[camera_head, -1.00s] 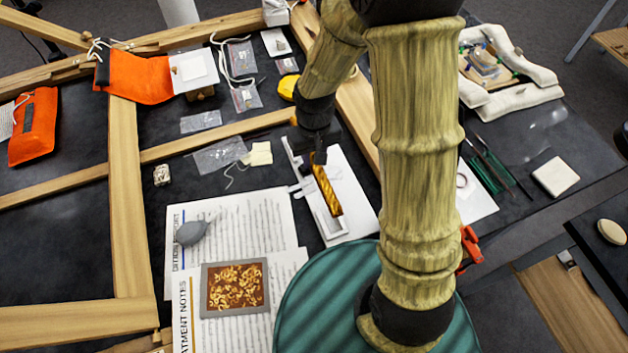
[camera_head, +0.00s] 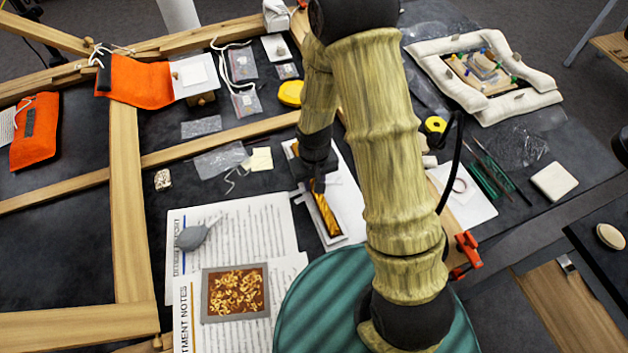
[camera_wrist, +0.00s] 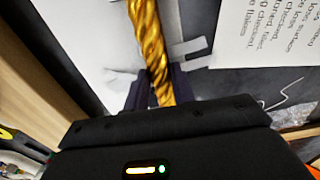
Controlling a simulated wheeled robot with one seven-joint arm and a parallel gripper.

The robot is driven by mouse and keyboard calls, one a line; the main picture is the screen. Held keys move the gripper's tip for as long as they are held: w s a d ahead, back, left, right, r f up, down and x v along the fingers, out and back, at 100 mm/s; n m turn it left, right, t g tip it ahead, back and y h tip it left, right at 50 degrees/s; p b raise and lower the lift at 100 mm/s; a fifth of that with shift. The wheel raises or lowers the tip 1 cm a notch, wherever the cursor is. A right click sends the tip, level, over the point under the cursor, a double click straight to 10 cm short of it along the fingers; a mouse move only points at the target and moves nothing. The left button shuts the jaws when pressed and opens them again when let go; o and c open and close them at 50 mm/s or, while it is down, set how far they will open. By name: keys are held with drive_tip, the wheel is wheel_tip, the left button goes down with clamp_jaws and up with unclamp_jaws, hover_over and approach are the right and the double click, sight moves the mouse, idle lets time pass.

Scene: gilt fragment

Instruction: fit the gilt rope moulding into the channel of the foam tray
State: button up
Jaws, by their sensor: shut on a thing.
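My gripper (camera_head: 317,186) is shut on the gilt rope moulding (camera_head: 326,214), a golden twisted bar. The moulding slants down and right from the fingers over the white foam tray (camera_head: 337,240). It lines up with the tray's long channel. I cannot tell whether it is inside the channel or just above it. In the wrist view the moulding (camera_wrist: 148,42) runs up from between the dark fingers (camera_wrist: 158,92). The fingers and moulding hide much of the channel.
Printed sheets (camera_head: 235,235) with a grey bulb (camera_head: 192,237) and a framed tray of gilt flakes (camera_head: 236,292) lie left of the foam tray. A wooden beam (camera_head: 225,138) passes behind. A white padded ring (camera_head: 537,75) lies at the back right.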

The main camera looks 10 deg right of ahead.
drive_tip(key=shift+f, duration=0.35)
drive_tip(key=shift+f, duration=0.15)
drive_tip(key=o, duration=1)
wheel_tip(320, 180, up, 12)
drive_tip(key=shift+s+r, duration=0.1)
drive_tip(key=shift+r, duration=0.1)
